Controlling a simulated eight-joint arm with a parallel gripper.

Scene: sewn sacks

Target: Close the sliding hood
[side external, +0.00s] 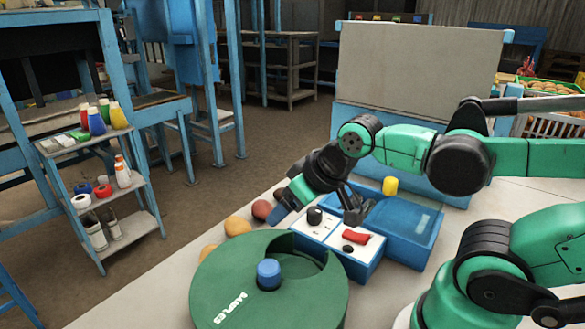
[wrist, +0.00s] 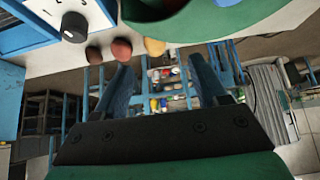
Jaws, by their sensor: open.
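A round green container (side external: 235,300) marked "SAMPLES" stands on the pale table at the front. Its curved green cover has a blue knob (side external: 268,272) near the middle, and a gap shows at its back right. I cannot tell for certain that this cover is the sliding hood. My gripper (side external: 285,205) is behind the container, above the table and apart from the knob. In the wrist view my gripper (wrist: 163,78) is open, with two blue fingers spread and nothing between them. A green edge (wrist: 225,22) crosses the top of that view.
A blue box with a white panel (side external: 329,238) carries a black knob (side external: 314,215) and a red switch (side external: 356,237). Several round fruits (side external: 237,225) lie left of the box. A shelf (side external: 100,200) stands left.

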